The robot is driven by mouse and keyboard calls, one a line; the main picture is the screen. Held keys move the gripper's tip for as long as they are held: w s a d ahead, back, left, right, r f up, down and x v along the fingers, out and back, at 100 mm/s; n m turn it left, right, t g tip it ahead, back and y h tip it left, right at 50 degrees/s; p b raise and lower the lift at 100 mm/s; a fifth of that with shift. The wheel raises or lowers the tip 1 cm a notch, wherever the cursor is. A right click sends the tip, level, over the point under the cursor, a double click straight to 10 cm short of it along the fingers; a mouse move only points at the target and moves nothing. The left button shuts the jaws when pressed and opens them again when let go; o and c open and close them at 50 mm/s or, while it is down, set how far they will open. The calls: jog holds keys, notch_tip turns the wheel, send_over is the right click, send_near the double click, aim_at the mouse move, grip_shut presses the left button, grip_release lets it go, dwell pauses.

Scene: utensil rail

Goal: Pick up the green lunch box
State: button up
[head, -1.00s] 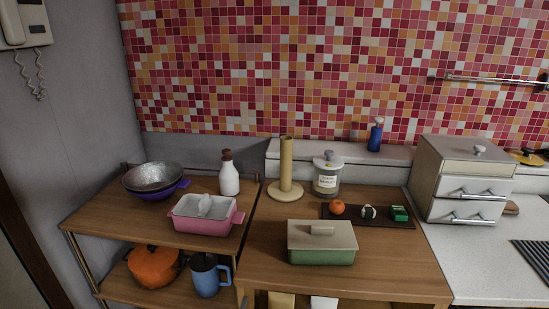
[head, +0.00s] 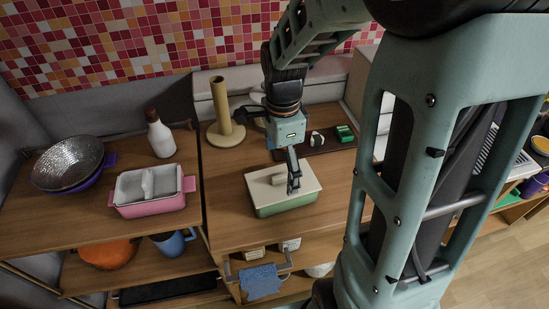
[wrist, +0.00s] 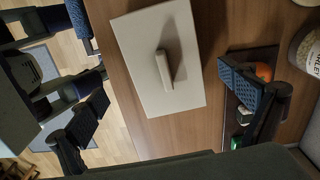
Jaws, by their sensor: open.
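The green lunch box (head: 268,208) has a cream lid with a raised bar handle. It sits upright on the wooden counter, near its front edge. My gripper (head: 293,187) points down over the right part of the lid, and its fingers partly hide the handle. In the wrist view, the cream lid (wrist: 135,45) and its handle (wrist: 163,68) lie between the spread fingers of my gripper (wrist: 168,103). The fingers are open and hold nothing. I cannot tell whether they touch the lid.
A dark tray (head: 328,139) behind the box holds small items, including a green one (head: 345,133). A wooden paper-towel stand (head: 222,112) is behind left. A pink dish (head: 148,200), white bottle (head: 160,136) and metal bowl (head: 68,163) stand on the left shelf.

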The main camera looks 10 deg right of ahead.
aim_at(281, 184)
notch_tip(281, 184, down, 4)
jog(key=shift+s+f, duration=0.1)
jog(key=shift+w+d+f, duration=0.1)
jog(key=shift+w+f, duration=0.05)
jog(key=shift+f, duration=0.85)
jog(key=shift+w+d+f, duration=0.1)
jog(key=shift+d+f, duration=0.05)
jog(key=shift+f, duration=0.8)
jog(key=shift+w+d+f, duration=0.1)
jog(key=shift+w+f, duration=0.05)
jog(key=shift+f, duration=0.85)
jog(key=shift+c, duration=0.2)
jog(key=c, duration=1.5)
jog(key=shift+c, duration=0.7)
jog(key=shift+r, duration=0.15)
